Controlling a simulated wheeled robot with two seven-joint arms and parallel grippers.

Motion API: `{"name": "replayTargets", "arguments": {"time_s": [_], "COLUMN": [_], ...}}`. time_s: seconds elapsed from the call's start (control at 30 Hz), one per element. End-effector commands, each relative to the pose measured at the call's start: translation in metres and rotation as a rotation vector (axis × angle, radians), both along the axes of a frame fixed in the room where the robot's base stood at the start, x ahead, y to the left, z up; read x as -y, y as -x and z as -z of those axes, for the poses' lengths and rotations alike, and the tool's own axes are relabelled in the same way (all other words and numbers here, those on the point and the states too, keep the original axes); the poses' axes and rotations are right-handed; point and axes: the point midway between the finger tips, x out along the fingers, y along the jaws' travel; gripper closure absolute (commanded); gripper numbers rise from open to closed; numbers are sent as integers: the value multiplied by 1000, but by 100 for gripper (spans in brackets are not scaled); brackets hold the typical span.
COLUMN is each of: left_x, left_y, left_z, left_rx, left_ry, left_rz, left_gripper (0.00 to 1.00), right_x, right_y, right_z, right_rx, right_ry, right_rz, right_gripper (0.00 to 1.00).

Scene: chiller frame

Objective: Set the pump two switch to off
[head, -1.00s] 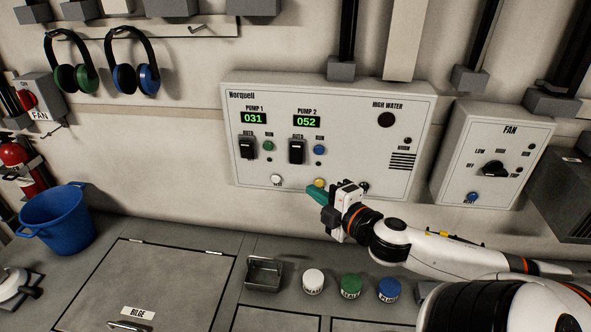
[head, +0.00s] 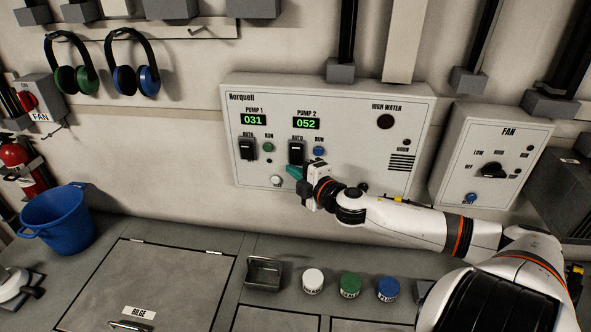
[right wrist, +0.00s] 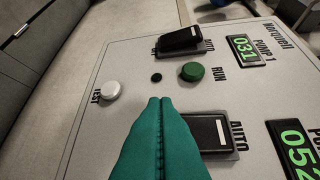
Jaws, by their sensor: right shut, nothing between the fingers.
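The pump two switch (head: 297,152) is a black rocker under the PUMP 2 display (head: 306,123) on the white Norquell panel (head: 350,110). Its upper end is next to the AUTO label. My right gripper (head: 291,172) is shut and empty, its green fingertips just below the switch in the head view. In the right wrist view the shut green fingers (right wrist: 160,105) lie beside the pump two switch (right wrist: 215,132) and cover part of it. I cannot tell whether they touch it. My left gripper is out of view.
The pump one switch (head: 247,148) is close by on the left, with a green RUN lamp (head: 268,147). A white TEST button (head: 276,181) is below, and a blue lamp (head: 319,151) is right of the pump two switch. A fan box (head: 495,150) stands right.

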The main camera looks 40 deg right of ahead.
Motion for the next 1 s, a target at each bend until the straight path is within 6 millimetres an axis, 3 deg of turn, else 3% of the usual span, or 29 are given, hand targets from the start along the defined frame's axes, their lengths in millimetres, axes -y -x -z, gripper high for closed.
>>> {"name": "replayTargets", "arguments": {"time_s": [0.4, 0.63, 0.7, 1.0], "left_x": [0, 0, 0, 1], "left_y": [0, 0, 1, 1], "left_z": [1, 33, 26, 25], "left_rx": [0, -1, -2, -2], "left_ry": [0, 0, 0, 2], "left_rz": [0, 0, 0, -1], "left_gripper": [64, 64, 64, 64], "right_x": [2, 9, 9, 9], "right_y": [-2, -7, -8, -8], "right_z": [2, 14, 4, 6], "right_rx": [2, 67, 70, 68], "right_ry": [1, 74, 84, 82], "right_rz": [-1, 0, -3, -3], "right_gripper": [100, 100, 100, 100]}}
